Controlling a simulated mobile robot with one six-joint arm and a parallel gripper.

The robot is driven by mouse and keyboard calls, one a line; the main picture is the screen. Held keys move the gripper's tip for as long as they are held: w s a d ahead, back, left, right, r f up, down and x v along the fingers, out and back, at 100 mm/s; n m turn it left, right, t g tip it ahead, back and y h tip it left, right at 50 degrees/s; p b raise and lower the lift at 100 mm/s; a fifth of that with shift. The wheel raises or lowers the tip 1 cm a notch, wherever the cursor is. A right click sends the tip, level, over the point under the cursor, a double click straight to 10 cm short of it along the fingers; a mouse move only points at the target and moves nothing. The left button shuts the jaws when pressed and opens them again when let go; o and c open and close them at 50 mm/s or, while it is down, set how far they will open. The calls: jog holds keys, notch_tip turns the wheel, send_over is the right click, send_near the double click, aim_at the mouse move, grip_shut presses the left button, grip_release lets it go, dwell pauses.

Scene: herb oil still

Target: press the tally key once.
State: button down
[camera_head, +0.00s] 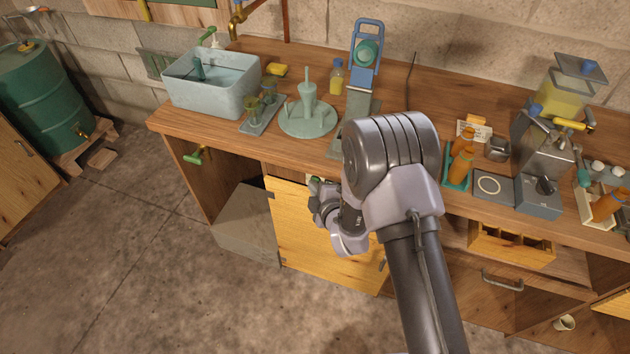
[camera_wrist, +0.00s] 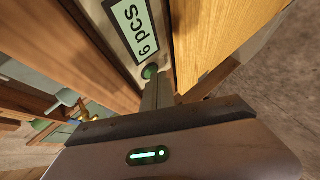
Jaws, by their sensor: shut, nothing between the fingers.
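In the wrist view a pale panel carries a light green display (camera_wrist: 133,24) reading "6 pcs". A round green key (camera_wrist: 150,72) sits on the panel next to the display. My gripper (camera_wrist: 156,82) is shut and empty, its fingertips right in front of the key and overlapping its edge. I cannot tell whether they touch it or stop just short. In the head view my gripper (camera_head: 316,187) is at the front of the workbench, beside the yellow wooden door. The display is hidden there by my arm.
The workbench top (camera_head: 225,133) holds a grey basin (camera_head: 190,97), a round green plate (camera_head: 300,127) and a blue-handled press (camera_head: 367,50). The yellow door (camera_head: 300,240) hangs just below my gripper. The floor in front is clear.

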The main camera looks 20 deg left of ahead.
dwell(0.4)
jog(key=shift+s+b, duration=0.4)
jog(key=shift+s, duration=0.35)
jog(key=shift+s+a+b, duration=0.15)
jog(key=shift+s+b, duration=0.4)
jog(key=shift+s, duration=0.7)
jog(key=shift+s+a+b, duration=0.1)
jog(key=shift+s+b, duration=0.4)
jog(key=shift+s, duration=0.75)
